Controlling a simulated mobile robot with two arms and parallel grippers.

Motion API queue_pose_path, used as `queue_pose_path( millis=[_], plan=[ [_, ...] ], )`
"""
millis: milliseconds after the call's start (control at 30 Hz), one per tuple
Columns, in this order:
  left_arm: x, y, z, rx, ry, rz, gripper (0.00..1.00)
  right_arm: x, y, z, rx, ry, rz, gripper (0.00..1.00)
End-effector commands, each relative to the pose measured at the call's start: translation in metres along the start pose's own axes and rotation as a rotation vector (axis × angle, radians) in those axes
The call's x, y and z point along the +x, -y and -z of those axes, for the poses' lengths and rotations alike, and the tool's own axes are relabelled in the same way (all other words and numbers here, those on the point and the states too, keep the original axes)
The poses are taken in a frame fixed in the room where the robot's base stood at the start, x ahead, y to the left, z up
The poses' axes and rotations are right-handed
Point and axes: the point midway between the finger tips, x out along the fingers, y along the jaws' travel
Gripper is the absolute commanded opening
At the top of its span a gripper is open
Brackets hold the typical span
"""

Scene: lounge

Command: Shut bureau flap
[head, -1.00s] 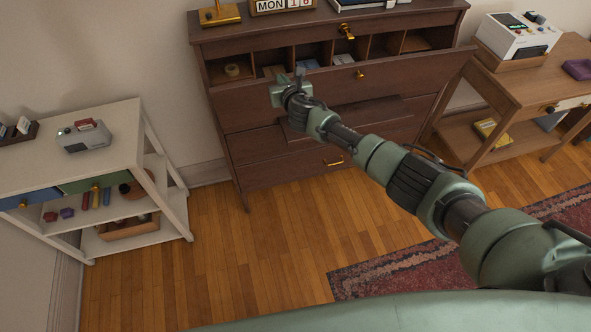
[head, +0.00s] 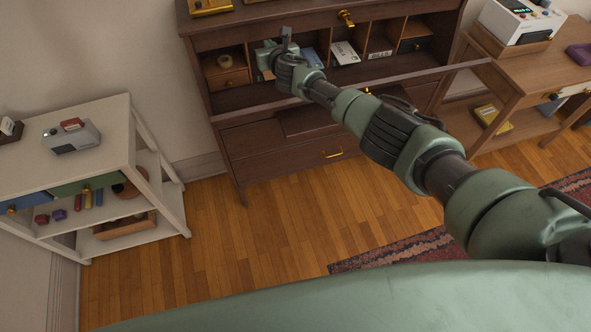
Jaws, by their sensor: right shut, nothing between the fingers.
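The dark wood bureau (head: 300,172) stands against the wall. Its flap (head: 235,117) is open, tilted out from the front, and seen nearly edge-on. My right gripper (head: 286,42) is shut and empty, above the flap in front of the pigeonholes. I cannot tell whether it touches anything. My right forearm crosses over the flap and hides part of it. My left gripper is out of view.
A white shelf unit (head: 120,150) with a grey device (head: 72,138) stands at left. A wooden desk (head: 515,80) with a white machine (head: 520,20) stands close at right. Wood floor is clear in front, with a red rug (head: 400,252).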

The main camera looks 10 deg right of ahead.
Motion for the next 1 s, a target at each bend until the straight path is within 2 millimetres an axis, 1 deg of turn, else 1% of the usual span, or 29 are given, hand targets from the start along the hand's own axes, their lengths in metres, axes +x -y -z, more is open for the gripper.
queue_pose_path(
  millis=[867,967,1000],
  plan=[
    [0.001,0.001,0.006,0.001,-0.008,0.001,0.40,0.000,0.000,0.001,0.000,0.000,0.000,0.00],
    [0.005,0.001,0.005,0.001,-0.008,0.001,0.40,0.001,0.003,0.007,0.000,-0.001,0.001,0.00],
    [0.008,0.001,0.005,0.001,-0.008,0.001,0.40,0.002,0.005,0.012,0.000,-0.002,0.002,0.00]
  ],
)
